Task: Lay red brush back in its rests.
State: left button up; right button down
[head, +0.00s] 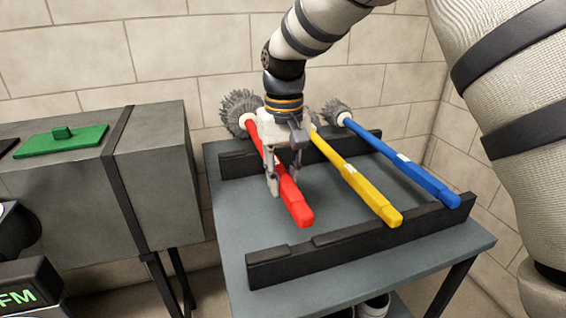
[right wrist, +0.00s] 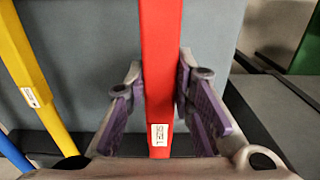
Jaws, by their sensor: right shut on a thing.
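The red brush (head: 292,200) has a long red handle and a grey bristle head at the back left. My right gripper (head: 284,180) is shut on its handle from above. In the right wrist view the red handle (right wrist: 157,60), with a white label, runs between the two fingers. The rests are a black back rail (head: 238,163) and a notched black front rail (head: 345,243) on a grey table. The handle's front end is short of the front rail in the picture and appears raised. My left gripper is out of view.
The yellow brush (head: 355,180) and blue brush (head: 405,175) lie to the right of the red one, toward the front rail. A grey duct (head: 160,165) with a green plate (head: 62,140) stands left of the table (head: 232,225). A brick wall is behind.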

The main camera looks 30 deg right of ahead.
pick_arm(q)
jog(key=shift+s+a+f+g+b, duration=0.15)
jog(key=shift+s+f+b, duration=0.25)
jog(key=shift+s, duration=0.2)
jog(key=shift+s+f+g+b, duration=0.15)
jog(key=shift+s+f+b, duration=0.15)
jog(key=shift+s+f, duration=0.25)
pick_arm(e)
jog(key=shift+s+a+f, duration=0.1)
jog(key=shift+s+f, duration=0.05)
jog(key=shift+f, duration=1.2)
jog(key=shift+s+a+f, duration=0.1)
jog(key=shift+f, duration=1.25)
jog(key=c, duration=1.3)
grip_release()
jog(key=shift+r, duration=0.1)
